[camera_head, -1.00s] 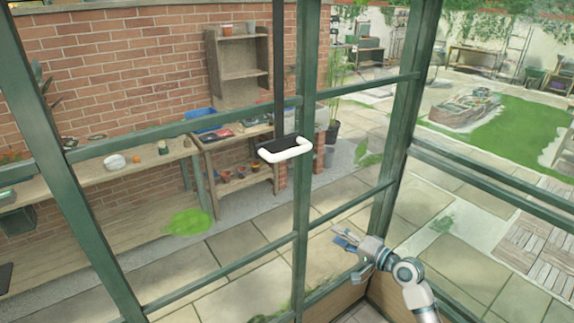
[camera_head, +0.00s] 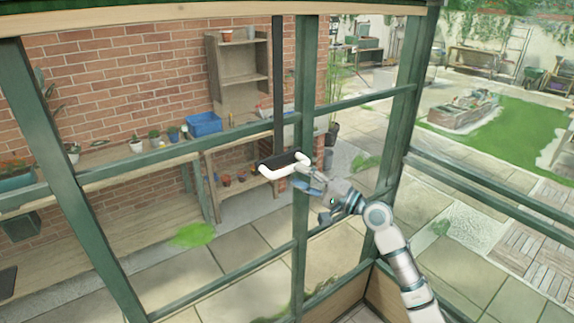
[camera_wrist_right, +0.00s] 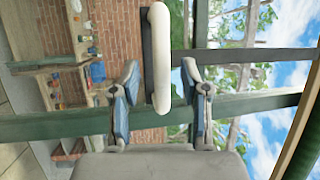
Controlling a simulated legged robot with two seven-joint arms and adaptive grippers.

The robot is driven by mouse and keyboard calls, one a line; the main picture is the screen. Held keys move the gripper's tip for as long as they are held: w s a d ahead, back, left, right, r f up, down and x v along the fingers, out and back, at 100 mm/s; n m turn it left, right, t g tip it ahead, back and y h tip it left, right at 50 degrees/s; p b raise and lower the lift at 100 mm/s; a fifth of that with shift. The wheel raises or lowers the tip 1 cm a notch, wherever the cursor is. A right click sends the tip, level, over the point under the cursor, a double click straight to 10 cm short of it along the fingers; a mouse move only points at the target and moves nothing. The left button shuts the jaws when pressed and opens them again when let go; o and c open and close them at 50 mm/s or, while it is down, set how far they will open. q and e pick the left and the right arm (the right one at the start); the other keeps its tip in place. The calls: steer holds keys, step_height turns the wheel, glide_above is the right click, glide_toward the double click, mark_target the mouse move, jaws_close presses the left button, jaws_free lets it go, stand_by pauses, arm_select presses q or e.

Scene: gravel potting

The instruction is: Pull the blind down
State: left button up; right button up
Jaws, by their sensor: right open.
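The blind's pull handle (camera_head: 282,166) is a white rounded bar with a dark inner part. It hangs at the lower end of a dark vertical strip (camera_head: 278,80) in front of the window. My right gripper (camera_head: 306,182) is at the handle's right end in the head view. In the right wrist view the white bar (camera_wrist_right: 159,60) lies lengthwise between the open fingers of my right gripper (camera_wrist_right: 160,82), with visible gaps on both sides. Whether a finger touches it I cannot tell. My left gripper is not in view.
Green window frame bars (camera_head: 302,230) stand close around the handle and my right arm. Beyond the glazing are a wooden bench (camera_head: 110,160) with pots, a blue crate (camera_head: 204,123), a shelf unit (camera_head: 237,72) and a paved yard.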

mark_target(288, 170)
steer(key=p+x, duration=0.1)
steer(key=x, duration=0.3)
steer(key=shift+w+a, duration=0.15)
steer(key=shift+w, duration=0.1)
jaws_close()
